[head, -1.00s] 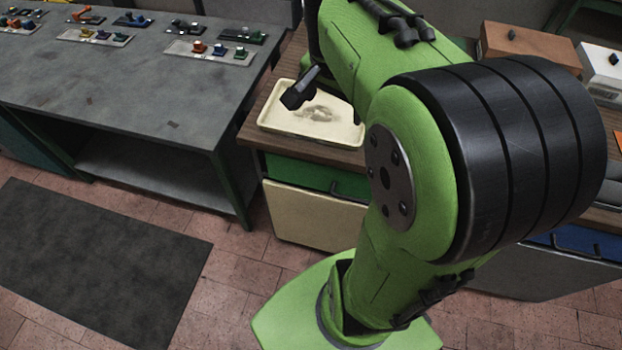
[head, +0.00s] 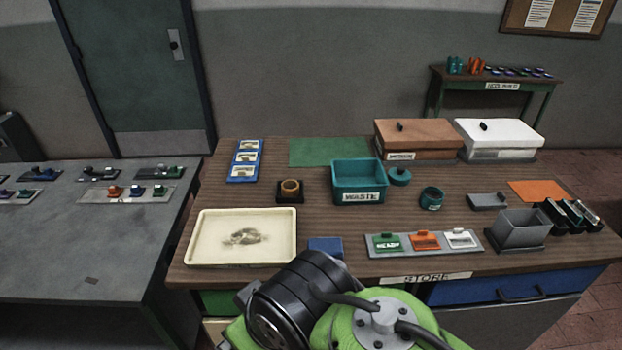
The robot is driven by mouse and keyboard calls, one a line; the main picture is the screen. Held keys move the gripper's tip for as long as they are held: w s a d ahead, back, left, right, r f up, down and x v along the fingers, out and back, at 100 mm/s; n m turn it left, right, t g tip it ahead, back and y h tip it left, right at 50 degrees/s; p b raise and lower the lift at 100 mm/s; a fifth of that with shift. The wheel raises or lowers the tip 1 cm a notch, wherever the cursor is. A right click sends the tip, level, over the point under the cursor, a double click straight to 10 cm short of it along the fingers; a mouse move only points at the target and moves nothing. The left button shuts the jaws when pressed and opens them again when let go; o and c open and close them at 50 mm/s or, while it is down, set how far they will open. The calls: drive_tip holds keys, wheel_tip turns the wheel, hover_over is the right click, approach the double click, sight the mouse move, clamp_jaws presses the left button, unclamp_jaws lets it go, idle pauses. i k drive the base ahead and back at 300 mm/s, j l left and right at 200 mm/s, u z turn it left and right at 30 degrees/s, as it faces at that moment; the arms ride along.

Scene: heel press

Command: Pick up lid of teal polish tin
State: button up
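A small round teal tin (head: 431,198) stands on the wooden table, right of the teal waste bin; its top looks dark and open. A flat round teal lid with a knob (head: 399,177) lies apart from it, behind and to its left, close to the bin's right side. I take this lid to be the tin's. My arm shows at the bottom middle, in front of the table; my gripper is not in view.
The teal bin (head: 358,184) marked waste stands left of the lid. Brown (head: 417,141) and white (head: 499,141) lidded boxes stand behind. A cream tray (head: 241,256), a sign rack (head: 424,243) and a grey open box (head: 516,231) line the front. A green mat (head: 329,152) lies bare.

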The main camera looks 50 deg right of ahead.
sight(399, 176)
drive_tip(key=z, duration=2.2)
